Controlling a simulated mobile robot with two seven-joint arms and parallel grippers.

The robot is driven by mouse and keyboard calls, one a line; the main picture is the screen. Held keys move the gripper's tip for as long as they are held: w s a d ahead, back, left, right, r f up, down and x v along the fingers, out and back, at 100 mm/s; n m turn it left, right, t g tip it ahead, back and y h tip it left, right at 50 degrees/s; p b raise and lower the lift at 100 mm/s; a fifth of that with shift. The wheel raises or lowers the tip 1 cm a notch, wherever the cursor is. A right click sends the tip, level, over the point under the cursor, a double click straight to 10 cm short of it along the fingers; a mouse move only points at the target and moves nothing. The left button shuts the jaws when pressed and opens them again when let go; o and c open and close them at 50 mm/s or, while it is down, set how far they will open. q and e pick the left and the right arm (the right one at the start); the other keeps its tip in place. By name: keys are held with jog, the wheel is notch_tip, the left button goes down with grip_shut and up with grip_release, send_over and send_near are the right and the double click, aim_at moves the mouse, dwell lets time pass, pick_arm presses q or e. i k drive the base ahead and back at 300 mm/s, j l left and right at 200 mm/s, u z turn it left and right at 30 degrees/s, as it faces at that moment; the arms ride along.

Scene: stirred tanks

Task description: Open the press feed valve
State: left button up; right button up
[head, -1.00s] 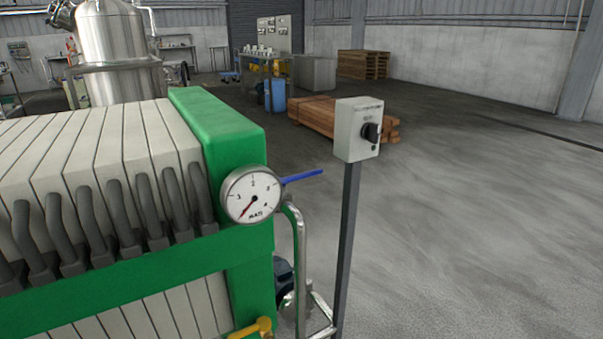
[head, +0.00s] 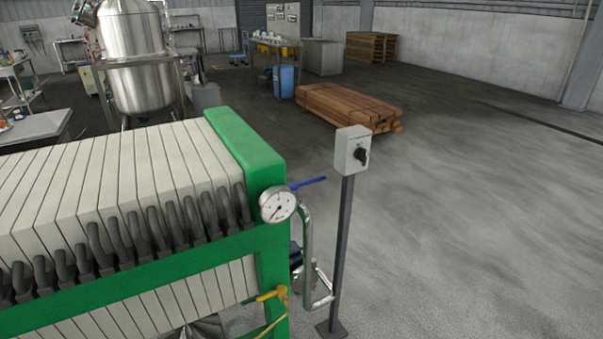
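The filter press (head: 130,190) with its green frame and pale plates fills the lower left of the head view. A blue lever handle (head: 308,183) sticks out to the right behind the press's pressure gauge (head: 278,205), above a bent steel pipe (head: 308,235). I take this lever to be the feed valve's handle; the valve body is hidden behind the gauge. A yellow handle (head: 272,294) sits low on the press's green end frame. Neither of my grippers is in view.
A grey switch box (head: 353,150) on a thin post (head: 342,250) stands just right of the pipe. Stacked timber (head: 348,105) lies behind it. A steel tank (head: 135,60) stands at the back left. The floor at the right is clear.

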aim_at(310, 181)
jog(key=i+l+u, duration=0.1)
jog(key=u, duration=0.4)
jog(key=l+u, duration=0.3)
jog(key=u, duration=0.15)
jog(key=i+l+u, duration=0.1)
jog(key=l+u, duration=0.4)
jog(key=l, duration=0.4)
jog(key=l+u, duration=0.1)
jog(key=l, duration=1)
jog(key=k+l+u, duration=0.1)
jog(key=l, duration=1)
